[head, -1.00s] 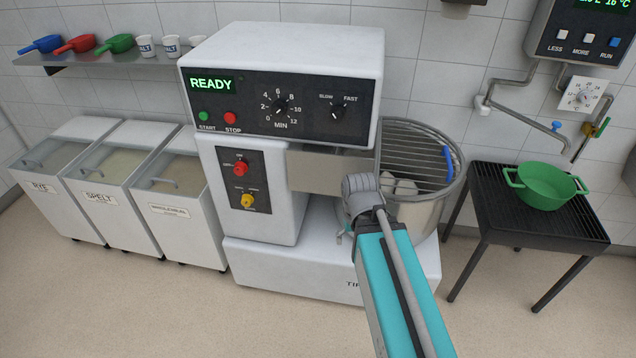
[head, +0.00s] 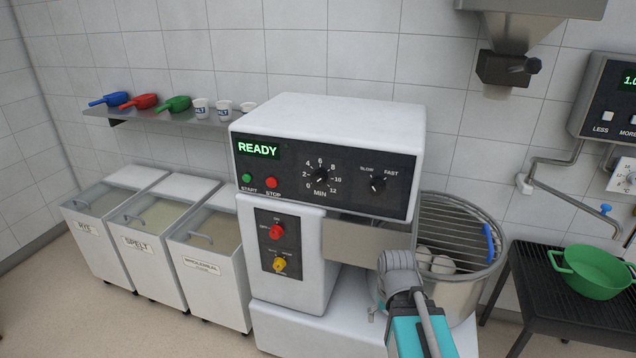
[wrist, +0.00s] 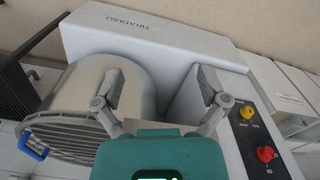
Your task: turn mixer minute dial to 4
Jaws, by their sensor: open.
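The minute dial (head: 320,176) is a black knob on the dark upper panel of the white mixer (head: 330,115), ringed by numbers up to 12 above the word MIN. Its exact pointer setting is too small to tell. The display (head: 258,148) reads READY. My gripper is open and empty in the wrist view (wrist: 161,85), its two grey fingers spread in front of the mixer's lower body and bowl. In the head view my arm hides most of it; it is low, below and right of the dial and well apart from it. The dial is not in the wrist view.
A speed knob (head: 377,185) sits right of the dial; green START (head: 247,178) and red STOP (head: 271,183) buttons sit left. Below are a red knob (head: 277,232) and a yellow knob (head: 279,264). The guarded bowl (head: 470,290) stands right. Space before the upper panel looks clear.

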